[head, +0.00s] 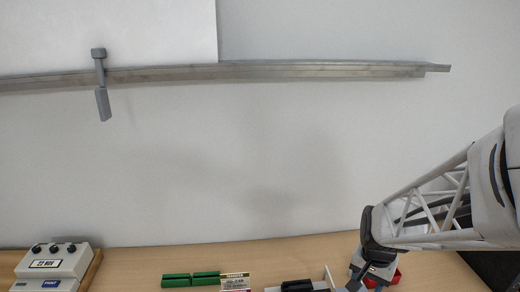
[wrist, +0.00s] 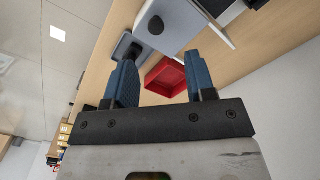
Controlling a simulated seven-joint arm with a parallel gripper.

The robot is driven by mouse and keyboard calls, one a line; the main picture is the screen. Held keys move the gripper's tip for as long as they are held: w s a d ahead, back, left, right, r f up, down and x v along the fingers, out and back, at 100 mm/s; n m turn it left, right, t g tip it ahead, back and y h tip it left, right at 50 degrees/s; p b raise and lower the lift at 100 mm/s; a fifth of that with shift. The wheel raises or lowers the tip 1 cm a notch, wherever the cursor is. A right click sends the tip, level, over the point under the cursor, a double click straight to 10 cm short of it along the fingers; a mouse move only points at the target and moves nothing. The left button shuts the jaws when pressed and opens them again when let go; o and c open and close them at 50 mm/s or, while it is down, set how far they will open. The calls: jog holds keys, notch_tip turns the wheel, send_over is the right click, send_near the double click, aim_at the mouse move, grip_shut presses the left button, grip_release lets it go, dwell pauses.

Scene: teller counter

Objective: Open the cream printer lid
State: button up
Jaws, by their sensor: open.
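A white or cream panel, which looks like the printer lid (wrist: 185,22), is at the top of the wrist view, with a dark round knob (wrist: 155,25) on its face. It appears raised at an angle beside a black part. In the head view, a thin pale panel (head: 329,277) stands tilted at the bottom edge; the printer body is mostly cut off there. My gripper (wrist: 163,72) is open and empty, its blue fingers apart and short of the panel in the picture. In the head view my gripper (head: 372,278) is low at the right, just right of the panel.
A red tray (wrist: 165,78) lies beyond my fingers. A grey slab (wrist: 125,47) is near the left finger. Green blocks (head: 190,280) and a cream box with knobs (head: 55,262) are further left on the wooden counter (head: 130,262). A wall rises behind.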

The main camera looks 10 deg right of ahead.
jog(key=shift+d+f, duration=0.45)
jog(key=shift+f, duration=0.25)
jog(key=shift+f, duration=3.9)
grip_shut()
